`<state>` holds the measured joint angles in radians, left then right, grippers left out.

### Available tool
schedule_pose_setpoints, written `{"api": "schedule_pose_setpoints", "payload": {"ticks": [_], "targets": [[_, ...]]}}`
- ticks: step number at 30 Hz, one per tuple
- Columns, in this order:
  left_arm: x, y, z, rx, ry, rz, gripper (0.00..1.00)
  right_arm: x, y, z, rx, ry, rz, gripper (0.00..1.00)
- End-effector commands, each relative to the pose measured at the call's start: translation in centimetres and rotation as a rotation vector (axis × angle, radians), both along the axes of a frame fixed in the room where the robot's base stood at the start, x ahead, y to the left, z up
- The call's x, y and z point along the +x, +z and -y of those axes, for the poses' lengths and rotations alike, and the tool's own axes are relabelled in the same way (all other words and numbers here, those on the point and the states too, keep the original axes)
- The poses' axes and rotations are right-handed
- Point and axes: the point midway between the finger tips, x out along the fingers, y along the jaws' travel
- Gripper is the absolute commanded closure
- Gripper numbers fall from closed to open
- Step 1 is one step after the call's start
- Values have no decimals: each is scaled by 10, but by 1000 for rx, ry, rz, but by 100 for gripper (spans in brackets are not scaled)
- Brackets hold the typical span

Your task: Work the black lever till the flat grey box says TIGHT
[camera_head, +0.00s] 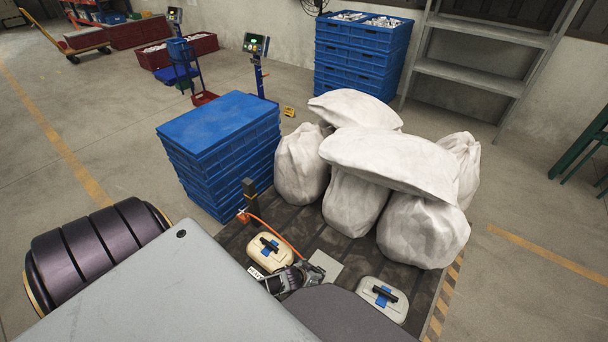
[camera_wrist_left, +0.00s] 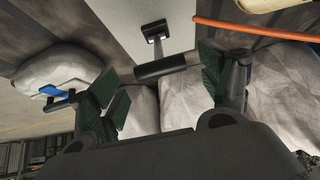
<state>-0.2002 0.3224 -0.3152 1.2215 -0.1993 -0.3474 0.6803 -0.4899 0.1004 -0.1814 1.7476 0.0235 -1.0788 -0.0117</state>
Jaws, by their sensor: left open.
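My left gripper (camera_head: 298,277) is low over the dark slatted platform (camera_head: 312,226) in the head view. In the left wrist view its fingers (camera_wrist_left: 160,82) with green pads are apart. A black bar (camera_wrist_left: 165,68), apparently the lever's grip, shows between them; I cannot tell whether the pads touch it. A flat grey plate-like surface (camera_head: 325,267), possibly the flat grey box, lies beside the gripper; it also shows in the left wrist view (camera_wrist_left: 115,22). I can read no word on it. My gripper hides part of this area. My right gripper is not in view.
A beige case (camera_head: 261,255) and a pale case with a blue tag (camera_head: 368,291) flank the gripper. An orange hose (camera_head: 280,233) curves behind it. White sacks (camera_head: 390,160) and stacked blue crates (camera_head: 220,150) stand close behind.

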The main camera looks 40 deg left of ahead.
Motion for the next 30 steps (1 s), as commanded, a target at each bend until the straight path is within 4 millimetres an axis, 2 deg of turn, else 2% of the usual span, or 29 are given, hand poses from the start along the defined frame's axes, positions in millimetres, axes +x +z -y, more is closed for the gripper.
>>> {"api": "schedule_pose_setpoints", "payload": {"ticks": [30], "targets": [[-47,57,3,0,0,-3,21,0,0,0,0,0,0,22]]}}
